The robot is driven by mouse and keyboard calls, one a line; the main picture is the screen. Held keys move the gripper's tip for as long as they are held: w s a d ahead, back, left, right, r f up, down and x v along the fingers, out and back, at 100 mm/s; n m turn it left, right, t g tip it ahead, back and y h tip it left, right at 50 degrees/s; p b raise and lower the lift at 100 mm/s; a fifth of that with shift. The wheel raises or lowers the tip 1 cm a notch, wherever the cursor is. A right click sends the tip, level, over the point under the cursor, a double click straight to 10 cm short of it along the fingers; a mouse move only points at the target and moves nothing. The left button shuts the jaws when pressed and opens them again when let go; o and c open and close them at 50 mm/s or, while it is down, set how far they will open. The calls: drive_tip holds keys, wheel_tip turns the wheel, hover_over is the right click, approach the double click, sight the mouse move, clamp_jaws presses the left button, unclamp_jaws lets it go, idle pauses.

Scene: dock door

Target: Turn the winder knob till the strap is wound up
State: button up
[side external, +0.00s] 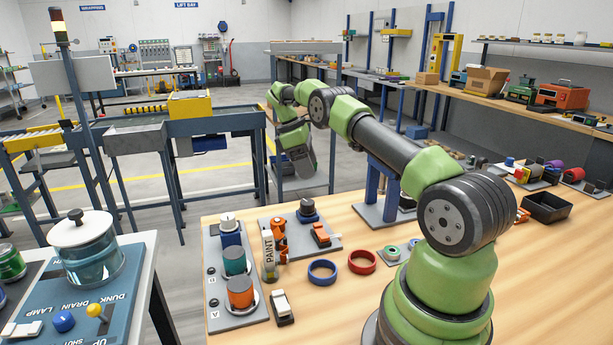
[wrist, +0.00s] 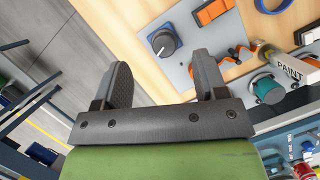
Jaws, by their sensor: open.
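A round dark knob (side external: 307,206) sits on a blue base on a grey plate (side external: 290,241) on the wooden bench. In the wrist view the knob (wrist: 163,42) carries a pale pointer mark and lies just beyond my fingertips. A wavy orange piece (side external: 279,240), which may be the strap, lies left of the knob; it also shows in the wrist view (wrist: 238,58). An orange block (side external: 321,235) is on the same plate. My gripper (wrist: 160,72) is open, with nothing between its fingers. In the side external view it hangs above and behind the knob, apart from it.
A paint tube (side external: 269,255) stands beside the plate, near a panel with teal and orange knobs (side external: 239,292). Blue (side external: 322,279) and red (side external: 362,269) rings lie in front. A black tray (side external: 546,207) is at right.

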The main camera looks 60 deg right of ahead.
sight(307, 201)
wheel_tip(307, 201, down, 10)
drive_tip(key=t, duration=0.2)
drive_tip(key=t+y, duration=0.1)
drive_tip(key=t, duration=0.1)
drive_tip(key=shift+s+f, duration=0.15)
idle(0.3)
drive_tip(key=c, duration=0.9)
